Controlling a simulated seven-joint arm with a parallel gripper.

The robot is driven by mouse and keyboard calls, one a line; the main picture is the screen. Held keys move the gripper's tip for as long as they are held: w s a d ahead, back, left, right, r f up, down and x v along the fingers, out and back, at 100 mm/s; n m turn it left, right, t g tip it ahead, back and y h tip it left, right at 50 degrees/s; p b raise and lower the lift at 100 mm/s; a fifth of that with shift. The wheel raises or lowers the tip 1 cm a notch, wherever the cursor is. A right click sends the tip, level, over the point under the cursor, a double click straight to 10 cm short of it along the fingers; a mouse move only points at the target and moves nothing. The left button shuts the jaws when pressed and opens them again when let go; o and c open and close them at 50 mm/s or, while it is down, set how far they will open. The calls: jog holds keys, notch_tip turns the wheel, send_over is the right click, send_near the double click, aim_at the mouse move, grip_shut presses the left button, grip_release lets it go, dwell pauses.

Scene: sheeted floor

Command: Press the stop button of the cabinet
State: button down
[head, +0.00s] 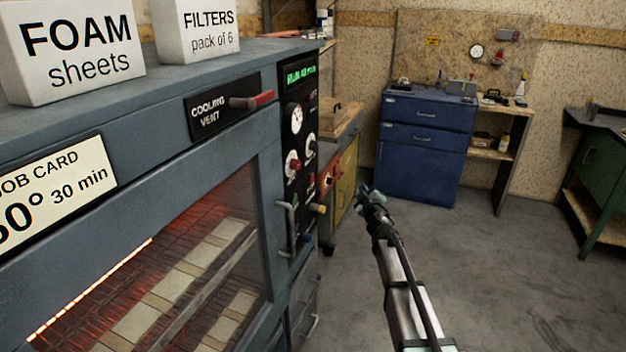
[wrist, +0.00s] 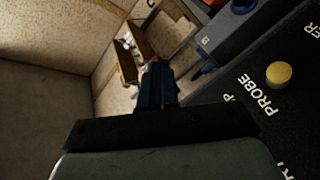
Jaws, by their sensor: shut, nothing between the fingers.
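The cabinet (head: 190,75) is a blue-grey oven on the left of the head view, with a glowing window. Its black control panel (head: 287,95) carries a green display, a gauge, several knobs and small coloured buttons. A yellow button (head: 319,208) sticks out low on the panel; the wrist view shows a yellow button (wrist: 278,74) beside the word PROBE. I cannot make out a stop label in either view. My gripper (head: 364,194) is shut and empty, to the right of the panel and apart from it. Its fingers (wrist: 156,86) show dark in the wrist view.
A door handle (head: 287,228) juts out beside the panel. A red-handled cooling vent lever (head: 252,101) sits above the window. White boxes (head: 75,45) stand on top. A blue drawer cabinet (head: 424,148) stands at the back. The floor (head: 500,270) on the right is clear.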

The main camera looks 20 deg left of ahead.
aim_at(312, 178)
jog(key=s+a+r+n+g+y, duration=0.2)
jog(key=s+a+n+y, duration=0.1)
jog(key=a+y, duration=0.2)
jog(key=shift+s, duration=0.25)
jog(key=a, duration=0.8)
jog(key=shift+a, duration=0.3)
jog(key=shift+a, duration=0.25)
dwell(2.1)
jog(key=shift+a, duration=0.2)
